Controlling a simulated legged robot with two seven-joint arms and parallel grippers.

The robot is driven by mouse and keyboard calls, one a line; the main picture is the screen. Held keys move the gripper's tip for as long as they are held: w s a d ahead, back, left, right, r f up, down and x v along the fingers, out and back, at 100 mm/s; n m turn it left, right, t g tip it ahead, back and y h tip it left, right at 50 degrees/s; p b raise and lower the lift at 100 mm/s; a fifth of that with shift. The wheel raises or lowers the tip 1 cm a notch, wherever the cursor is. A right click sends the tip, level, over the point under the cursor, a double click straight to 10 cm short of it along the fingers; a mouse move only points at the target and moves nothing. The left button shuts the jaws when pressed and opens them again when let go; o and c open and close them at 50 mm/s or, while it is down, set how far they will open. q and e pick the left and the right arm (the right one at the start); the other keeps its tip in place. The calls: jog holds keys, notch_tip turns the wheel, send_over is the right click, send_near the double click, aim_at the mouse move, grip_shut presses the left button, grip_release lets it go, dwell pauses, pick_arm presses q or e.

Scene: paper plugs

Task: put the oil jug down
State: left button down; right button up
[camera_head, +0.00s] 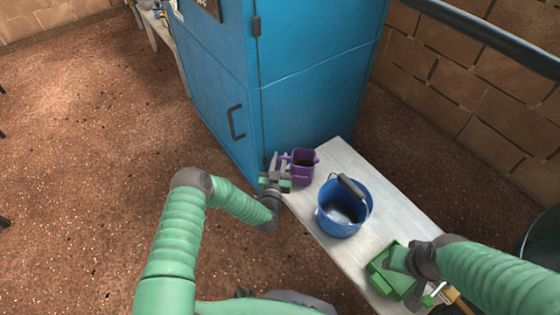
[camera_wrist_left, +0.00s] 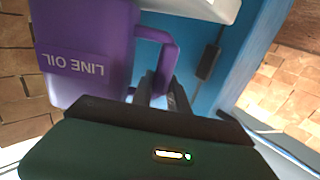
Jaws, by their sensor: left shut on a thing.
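The oil jug is a purple open-topped container (camera_head: 302,168) at the far left end of the white bench (camera_head: 395,212). In the left wrist view the jug (camera_wrist_left: 88,50) shows a "LINE OIL" label, upside down, and a side handle. My left gripper (camera_head: 278,172) is shut on the jug's handle, at its left side. In the left wrist view its fingers (camera_wrist_left: 160,92) meet at the handle. I cannot tell whether the jug's base touches the bench.
A blue bucket (camera_head: 335,215) with a dark grip on its handle stands on the bench, right of the jug. A tall blue cabinet (camera_head: 290,85) stands close behind the jug. A brick wall (camera_head: 480,90) runs along the right. A bare bench strip lies behind the bucket.

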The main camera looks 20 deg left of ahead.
pick_arm(q)
jog(key=c, duration=1.3)
grip_release()
jog(key=shift+s+r, duration=0.1)
jog(key=shift+s, duration=0.1)
jog(key=s+d+p, duration=0.2)
jog(key=s+p, duration=0.4)
jog(key=s, duration=0.5)
notch_tip(320, 180, up, 7)
jog(key=w+d+m+g+h, duration=0.3)
jog(key=m+g+h, duration=0.2)
jog(key=g, duration=0.2)
jog(key=s+a+r+n+g+y, duration=0.1)
jog(key=s+r+g, duration=0.3)
jog(key=s, duration=0.8)
jog(key=s+a+r+n+g+y, duration=0.1)
jog(key=s+a+r+g, duration=0.3)
jog(key=s+r, duration=0.4)
jog(key=s+n, duration=0.1)
jog(key=s, duration=0.3)
jog(key=shift+s+a+r+n+y+b, duration=0.15)
jog(key=shift+s+r+n+y+b, duration=0.15)
jog(key=shift+y, duration=0.1)
